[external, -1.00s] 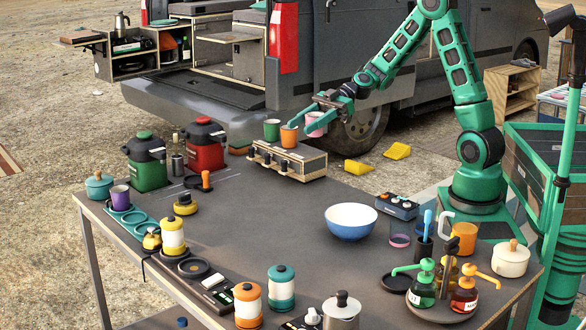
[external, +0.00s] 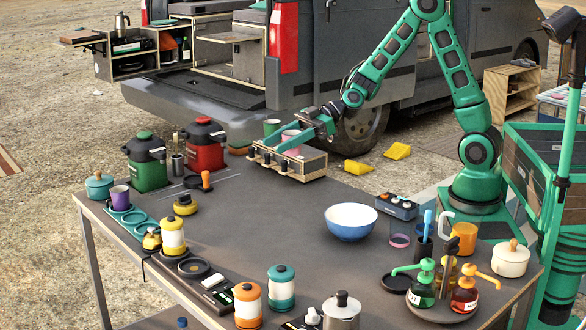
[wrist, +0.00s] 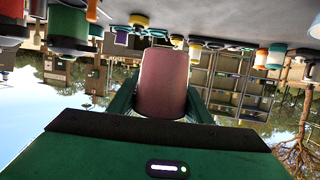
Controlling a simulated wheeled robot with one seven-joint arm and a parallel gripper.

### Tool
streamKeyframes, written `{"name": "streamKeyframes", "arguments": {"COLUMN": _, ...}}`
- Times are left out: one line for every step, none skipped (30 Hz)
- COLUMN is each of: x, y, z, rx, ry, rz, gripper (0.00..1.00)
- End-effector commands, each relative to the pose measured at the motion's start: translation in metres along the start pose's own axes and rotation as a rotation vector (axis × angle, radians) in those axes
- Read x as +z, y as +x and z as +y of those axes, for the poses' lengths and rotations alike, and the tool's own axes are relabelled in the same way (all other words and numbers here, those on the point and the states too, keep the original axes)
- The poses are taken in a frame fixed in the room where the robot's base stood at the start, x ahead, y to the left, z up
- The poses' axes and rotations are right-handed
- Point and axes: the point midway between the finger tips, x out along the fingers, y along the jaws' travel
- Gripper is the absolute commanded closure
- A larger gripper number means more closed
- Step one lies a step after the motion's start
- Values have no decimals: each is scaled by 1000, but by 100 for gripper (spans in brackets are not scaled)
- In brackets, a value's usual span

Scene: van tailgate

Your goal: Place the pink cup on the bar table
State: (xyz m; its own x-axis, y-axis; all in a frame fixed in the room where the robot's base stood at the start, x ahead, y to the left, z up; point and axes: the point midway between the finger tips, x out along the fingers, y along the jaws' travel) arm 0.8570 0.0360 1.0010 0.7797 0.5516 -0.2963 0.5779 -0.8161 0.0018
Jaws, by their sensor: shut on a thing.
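The pink cup (external: 291,136) is between the fingers of my gripper (external: 293,143), over the small wooden rack at the table's back edge. In the wrist view the pink cup (wrist: 163,82) fills the space between the fingers, and my gripper (wrist: 162,100) is shut on it. One finger hides part of the cup in the external view, and I cannot tell whether its base touches the rack. The bar table, which I take to be the long dark-topped table (external: 265,225), spreads out in front, with bare room in its middle.
Red (external: 204,148) and green (external: 147,165) canisters stand further left. A blue bowl (external: 351,224) sits right of the middle. Bottles, jars and pots line the front and right edges.

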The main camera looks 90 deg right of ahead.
Motion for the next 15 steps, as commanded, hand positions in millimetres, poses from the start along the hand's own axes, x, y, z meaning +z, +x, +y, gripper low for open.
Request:
{"name": "streamKeyframes", "arguments": {"x": 1, "y": 17, "z": -6, "rx": 11, "ry": 4, "rz": 0, "gripper": 78}}
{"name": "streamKeyframes", "arguments": {"x": 1, "y": 26, "z": -6, "rx": 24, "ry": 7, "rz": 1, "gripper": 78}}
{"name": "streamKeyframes", "arguments": {"x": 1, "y": 37, "z": -8, "rx": 41, "ry": 11, "rz": 1, "gripper": 78}}
{"name": "streamKeyframes", "arguments": {"x": 2, "y": 45, "z": -9, "rx": 53, "ry": 14, "rz": 1, "gripper": 78}}
{"name": "streamKeyframes", "arguments": {"x": 1, "y": 53, "z": -11, "rx": 63, "ry": 17, "rz": 1, "gripper": 78}}
{"name": "streamKeyframes", "arguments": {"x": 0, "y": 64, "z": -13, "rx": 77, "ry": 21, "rz": 2, "gripper": 78}}
{"name": "streamKeyframes", "arguments": {"x": -1, "y": 71, "z": -16, "rx": 87, "ry": 23, "rz": 3, "gripper": 78}}
{"name": "streamKeyframes", "arguments": {"x": -2, "y": 78, "z": -18, "rx": 95, "ry": 26, "rz": 2, "gripper": 78}}
{"name": "streamKeyframes", "arguments": {"x": -3, "y": 87, "z": -21, "rx": 108, "ry": 30, "rz": 3, "gripper": 78}}
{"name": "streamKeyframes", "arguments": {"x": -4, "y": 93, "z": -23, "rx": 116, "ry": 32, "rz": 2, "gripper": 78}}
{"name": "streamKeyframes", "arguments": {"x": -5, "y": 99, "z": -26, "rx": 123, "ry": 34, "rz": 2, "gripper": 78}}
{"name": "streamKeyframes", "arguments": {"x": -7, "y": 106, "z": -29, "rx": 132, "ry": 37, "rz": 3, "gripper": 78}}
{"name": "streamKeyframes", "arguments": {"x": -8, "y": 110, "z": -31, "rx": 138, "ry": 39, "rz": 3, "gripper": 78}}
{"name": "streamKeyframes", "arguments": {"x": -9, "y": 115, "z": -33, "rx": 143, "ry": 41, "rz": 2, "gripper": 78}}
{"name": "streamKeyframes", "arguments": {"x": -11, "y": 120, "z": -36, "rx": 149, "ry": 43, "rz": 2, "gripper": 78}}
